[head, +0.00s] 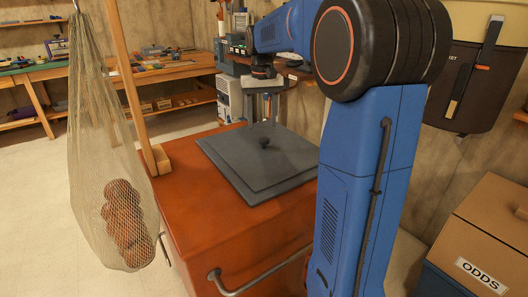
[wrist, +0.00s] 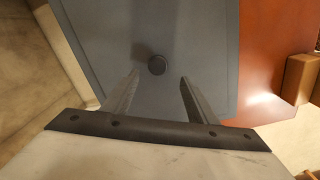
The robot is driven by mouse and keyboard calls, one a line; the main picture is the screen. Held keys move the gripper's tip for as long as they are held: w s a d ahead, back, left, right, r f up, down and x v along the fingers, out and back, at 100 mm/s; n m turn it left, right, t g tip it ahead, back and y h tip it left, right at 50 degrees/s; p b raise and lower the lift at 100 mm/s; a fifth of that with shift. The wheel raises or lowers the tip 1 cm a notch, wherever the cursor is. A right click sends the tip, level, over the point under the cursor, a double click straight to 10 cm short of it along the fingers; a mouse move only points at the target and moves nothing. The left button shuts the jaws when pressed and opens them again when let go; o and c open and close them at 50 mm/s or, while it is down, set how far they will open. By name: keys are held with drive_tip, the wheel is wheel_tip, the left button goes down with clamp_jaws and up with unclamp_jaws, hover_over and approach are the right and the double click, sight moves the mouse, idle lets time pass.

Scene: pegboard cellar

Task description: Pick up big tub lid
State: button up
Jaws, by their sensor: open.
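The big tub lid (head: 258,155) is a flat grey square panel with a small dark round knob (head: 264,143) at its middle. It lies on top of the orange-brown cabinet (head: 190,200). In the wrist view the lid (wrist: 205,45) fills much of the picture, and its knob (wrist: 156,65) shows just beyond and between the fingertips. My gripper (wrist: 158,78) is open and empty, with one finger to each side of the knob's line. In the head view my gripper (head: 262,108) hangs above the lid, behind the knob, apart from it.
A net bag (head: 100,130) with brown balls hangs at the left beside a wooden post (head: 132,85). A cardboard box marked ODDS (head: 490,235) stands at the right. Workbenches (head: 170,72) line the back wall. Pale floor is clear at the left.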

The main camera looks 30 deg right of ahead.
sight(264, 139)
drive_tip(key=shift+s+d+f, duration=0.1)
drive_tip(key=shift+s+f, duration=0.1)
drive_tip(key=shift+f, duration=1.3)
drive_tip(key=shift+s+d+f, duration=0.1)
drive_tip(key=shift+s+f, duration=0.1)
drive_tip(key=shift+f, duration=1.3)
drive_tip(key=shift+c, duration=0.7)
clamp_jaws()
